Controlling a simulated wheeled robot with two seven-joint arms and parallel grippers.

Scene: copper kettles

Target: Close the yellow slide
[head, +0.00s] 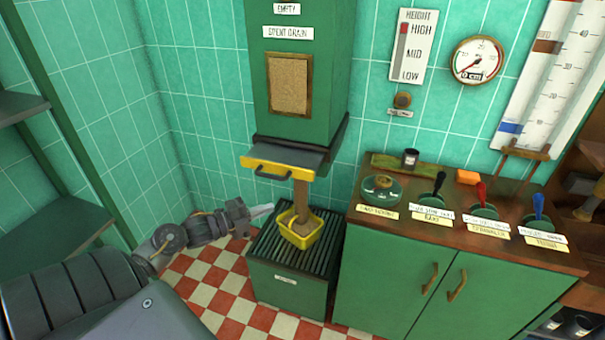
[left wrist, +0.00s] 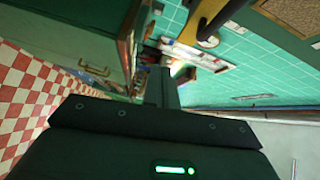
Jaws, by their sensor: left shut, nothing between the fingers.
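The yellow slide (head: 282,165) sticks out under the green spent grain hopper (head: 300,105), with its dark handle on the yellow front. A brown stream (head: 301,195) falls beneath it into a small yellow tub (head: 313,237). My left gripper (head: 268,209) is shut and empty, below and left of the slide and apart from it. In the left wrist view my shut fingers (left wrist: 162,85) point away, and a yellow piece with a dark bar, seemingly the slide front (left wrist: 192,25), shows at the top. My right gripper is not in view.
The tub stands on a slatted green stand (head: 273,240). A green cabinet (head: 390,285) at the right carries levers and a round glass dish (head: 382,188). Shelves (head: 40,215) stand at the left. Checkered floor lies below my left gripper.

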